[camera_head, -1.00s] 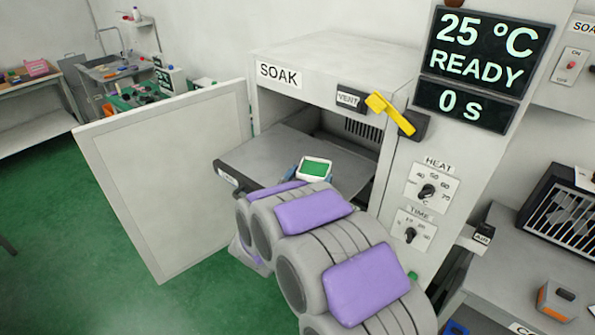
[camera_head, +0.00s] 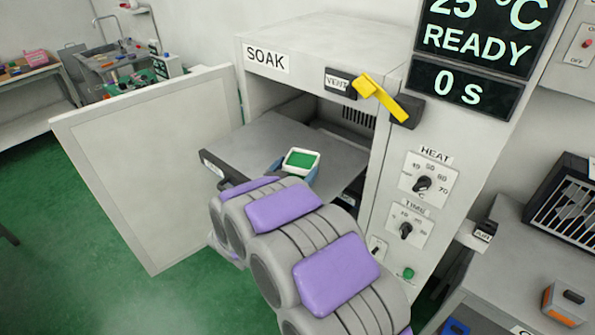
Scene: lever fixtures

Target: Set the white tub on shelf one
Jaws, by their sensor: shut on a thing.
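The white tub (camera_head: 301,161), a small square tub with a green inside, shows just beyond my arm. My gripper (camera_head: 300,168) is shut on it; the fingers are mostly hidden behind my arm and the tub, with a bluish part beside it. The tub is over the grey pulled-out shelf (camera_head: 250,148) of the SOAK cabinet (camera_head: 310,40). I cannot tell whether the tub touches the shelf. The shelf's front label (camera_head: 212,170) is too small to read.
The cabinet door (camera_head: 150,165) stands open on the left. A yellow vent lever (camera_head: 385,97) is at the opening's upper right. HEAT (camera_head: 422,185) and TIME (camera_head: 406,230) dials are on the right panel. A bench with a black grille unit (camera_head: 565,215) stands at right.

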